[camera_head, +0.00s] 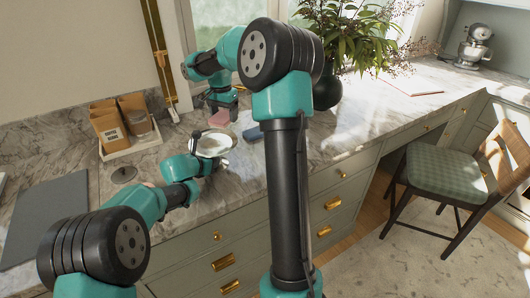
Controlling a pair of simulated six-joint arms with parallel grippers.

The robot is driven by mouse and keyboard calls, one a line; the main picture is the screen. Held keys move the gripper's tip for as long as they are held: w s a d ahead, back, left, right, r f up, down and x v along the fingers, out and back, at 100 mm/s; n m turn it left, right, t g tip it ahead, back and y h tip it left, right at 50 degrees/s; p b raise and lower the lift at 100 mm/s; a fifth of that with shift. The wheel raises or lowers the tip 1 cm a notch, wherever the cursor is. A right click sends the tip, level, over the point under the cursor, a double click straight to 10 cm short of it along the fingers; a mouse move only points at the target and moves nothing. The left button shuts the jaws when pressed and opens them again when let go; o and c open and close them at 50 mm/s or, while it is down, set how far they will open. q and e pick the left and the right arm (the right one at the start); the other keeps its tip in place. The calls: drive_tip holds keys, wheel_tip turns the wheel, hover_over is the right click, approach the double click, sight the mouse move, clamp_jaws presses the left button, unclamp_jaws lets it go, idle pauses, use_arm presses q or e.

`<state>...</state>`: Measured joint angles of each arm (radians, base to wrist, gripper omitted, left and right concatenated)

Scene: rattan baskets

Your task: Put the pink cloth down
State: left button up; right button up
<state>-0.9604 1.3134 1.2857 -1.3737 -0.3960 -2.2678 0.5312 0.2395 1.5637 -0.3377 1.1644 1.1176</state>
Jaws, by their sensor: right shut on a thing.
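The pink cloth (219,118) shows as a small pink patch over the counter, left of the middle of the picture. My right gripper (221,106) points down and is shut on it. Whether the cloth touches the counter I cannot tell. My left gripper (207,160) is low over the counter, nearer the front, beside a round white dish (213,143). Its fingers are too small and covered to show whether they are open or shut.
A blue object (253,133) lies partly hidden behind my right arm. A white tray (131,147) with brown bags stands at the left, near a dark round disc (124,174) and a grey board (48,218). A plant in a dark vase (328,92) stands behind. The counter at right is mostly clear.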

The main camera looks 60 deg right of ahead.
drive_tip(key=s+d+f+m, duration=0.3)
drive_tip(key=s+d, duration=0.2)
drive_tip(key=s, duration=0.3)
drive_tip(key=s+d+f+m, duration=0.3)
drive_tip(key=s+d+m, duration=0.1)
drive_tip(key=s, duration=0.4)
drive_tip(key=shift+d+f, duration=0.35)
drive_tip(key=shift+f, duration=0.05)
drive_tip(key=shift+s+f, duration=0.1)
drive_tip(key=shift+f, duration=3.05)
drive_tip(key=shift+f, duration=1.9)
drive_tip(key=o, duration=0.8)
drive_tip(key=shift+f, duration=0.1)
